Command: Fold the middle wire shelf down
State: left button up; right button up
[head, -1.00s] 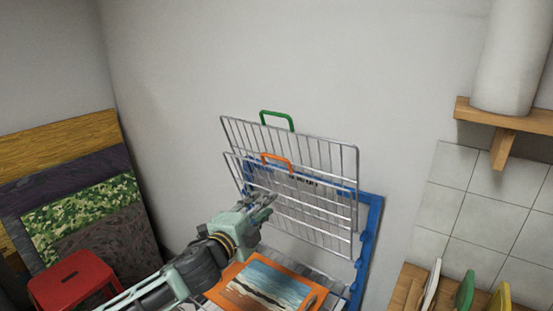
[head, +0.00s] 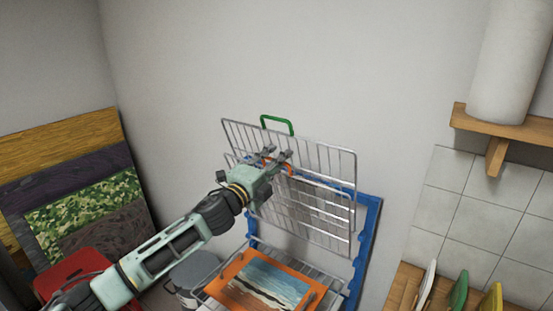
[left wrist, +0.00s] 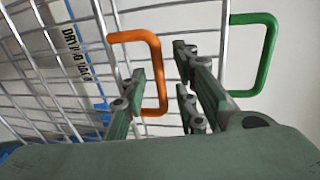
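The middle wire shelf (head: 322,207) stands folded up, nearly upright, in front of another raised wire shelf (head: 333,158). Its orange handle (left wrist: 160,72) is at its top edge. My left gripper (head: 278,154) is at that handle, its fingers pointing up toward the rack. In the left wrist view its two fingers (left wrist: 163,92) are apart, and the handle's outer bar shows between them, with no visible grip on it. My right gripper is not in view.
The back shelf has a green handle (head: 277,122). A blue rack frame (head: 369,240) holds the shelves. Below, an orange-framed seascape picture (head: 265,283) lies on a lowered wire shelf. A grey can (head: 195,270) and a red stool (head: 75,268) stand to the left.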

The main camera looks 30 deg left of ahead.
pick_arm(q)
jog(key=shift+c, duration=0.6)
grip_shut()
